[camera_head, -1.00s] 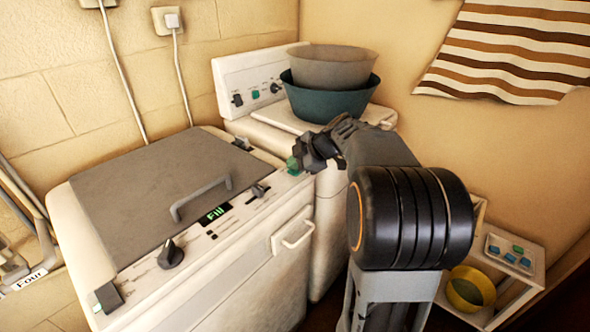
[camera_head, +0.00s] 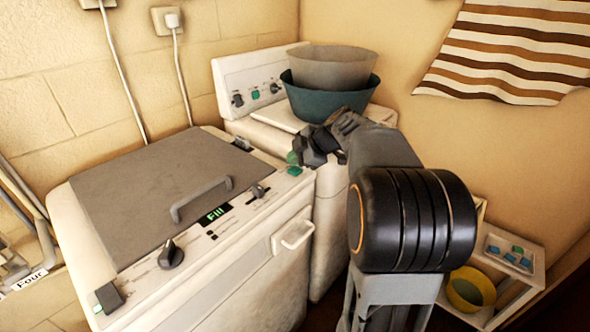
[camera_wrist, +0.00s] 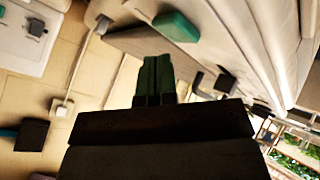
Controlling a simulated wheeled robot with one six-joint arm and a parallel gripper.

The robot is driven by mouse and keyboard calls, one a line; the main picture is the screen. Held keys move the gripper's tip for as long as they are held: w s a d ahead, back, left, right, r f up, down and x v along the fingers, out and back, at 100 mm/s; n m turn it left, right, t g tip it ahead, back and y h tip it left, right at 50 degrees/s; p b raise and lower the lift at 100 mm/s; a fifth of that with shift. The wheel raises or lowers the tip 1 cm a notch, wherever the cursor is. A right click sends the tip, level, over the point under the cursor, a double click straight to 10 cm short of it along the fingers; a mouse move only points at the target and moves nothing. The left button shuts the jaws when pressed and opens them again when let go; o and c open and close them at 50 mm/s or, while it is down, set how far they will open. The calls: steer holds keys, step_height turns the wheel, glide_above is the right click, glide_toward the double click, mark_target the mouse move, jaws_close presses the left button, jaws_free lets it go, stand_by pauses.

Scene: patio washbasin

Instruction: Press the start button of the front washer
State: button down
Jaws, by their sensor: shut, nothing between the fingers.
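The front washer (camera_head: 250,245) is white with a grey lid, and its small display (camera_head: 215,214) shows green letters that look like "Fill". A green button (camera_head: 294,171) sits at the right end of its control strip; a green button also shows in the wrist view (camera_wrist: 177,26). My gripper (camera_head: 292,158) is shut and empty, its green fingertips just above and behind the button in the head view. In the wrist view the closed fingers (camera_wrist: 157,75) point toward the button, with a small visible gap beside it. Contact is not visible.
A second white washer (camera_head: 235,85) stands behind, carrying a teal basin (camera_head: 325,104) with a grey basin (camera_head: 335,67) in it. A dark knob (camera_head: 171,255) and a lid handle (camera_head: 200,200) rise from the front washer. A shelf (camera_head: 535,275) with a yellow bowl (camera_head: 468,288) is at right.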

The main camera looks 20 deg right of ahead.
mark_target(295, 170)
steer(key=shift+r, duration=0.1)
steer(key=shift+r+p, duration=0.9)
steer(key=shift+r, duration=1.55)
